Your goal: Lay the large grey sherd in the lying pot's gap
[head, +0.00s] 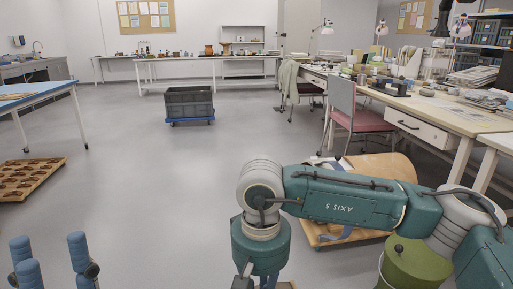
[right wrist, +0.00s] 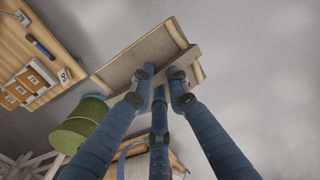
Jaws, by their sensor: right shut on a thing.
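In the head view that gripper is mostly cut off by the bottom edge below my right arm. A large tan rounded body (head: 396,166) lies on a low wooden board behind my right arm and looks like the lying pot. The arm covers much of it, and I cannot see its gap. My left gripper (head: 52,262) is open and empty at the bottom left.
A green drum (head: 412,268) stands at the bottom right, close to my right arm. A grey crate on a blue dolly (head: 189,104) stands farther off. A wooden tray of sherds (head: 32,176) is at the left. A chair (head: 360,116) stands by the right-hand desks. The middle floor is clear.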

